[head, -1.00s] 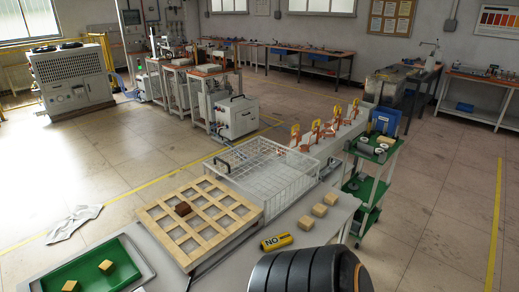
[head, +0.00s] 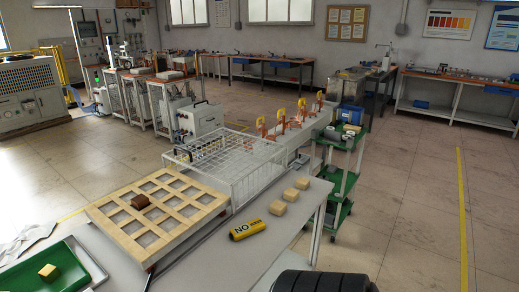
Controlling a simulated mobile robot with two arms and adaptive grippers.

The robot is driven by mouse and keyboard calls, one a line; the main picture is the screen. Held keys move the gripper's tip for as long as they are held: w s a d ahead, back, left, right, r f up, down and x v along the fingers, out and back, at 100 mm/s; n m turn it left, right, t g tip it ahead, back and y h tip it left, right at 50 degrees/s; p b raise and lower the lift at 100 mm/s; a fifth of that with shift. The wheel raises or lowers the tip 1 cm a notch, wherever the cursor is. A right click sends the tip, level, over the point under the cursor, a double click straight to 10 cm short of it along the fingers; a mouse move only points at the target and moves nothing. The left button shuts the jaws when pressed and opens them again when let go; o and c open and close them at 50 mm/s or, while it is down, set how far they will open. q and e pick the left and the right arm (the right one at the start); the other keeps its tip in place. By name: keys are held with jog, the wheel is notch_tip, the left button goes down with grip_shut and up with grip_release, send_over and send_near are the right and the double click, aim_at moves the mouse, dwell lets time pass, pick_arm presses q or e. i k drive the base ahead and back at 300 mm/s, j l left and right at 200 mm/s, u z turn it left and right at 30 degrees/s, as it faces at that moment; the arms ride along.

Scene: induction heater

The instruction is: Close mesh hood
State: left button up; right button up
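The mesh hood (head: 258,179) is a low white wire cage at the middle of the head view, just behind the wooden grid tray. Its top and near side show as wire mesh, and a black handle (head: 177,155) is at its left end. From this angle I cannot tell whether it is open or closed. Neither gripper is in view. A black ribbed part of my own arm shows at the bottom edge, well in front of the hood.
A wooden grid tray (head: 126,226) holds a brown block (head: 140,201). A yellow cylinder (head: 247,229) and several tan blocks (head: 278,208) lie on the grey table (head: 205,262). A green tray (head: 75,276) is at lower left. A green cart (head: 342,182) stands right of the hood. Floor farther right is clear.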

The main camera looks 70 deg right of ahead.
aim_at(164, 155)
jog(key=z, duration=0.5)
jog(key=j+z, duration=0.1)
jog(key=z, duration=0.85)
jog(key=k+z, duration=0.1)
jog(key=z, duration=0.4)
jog(key=i+l, duration=0.1)
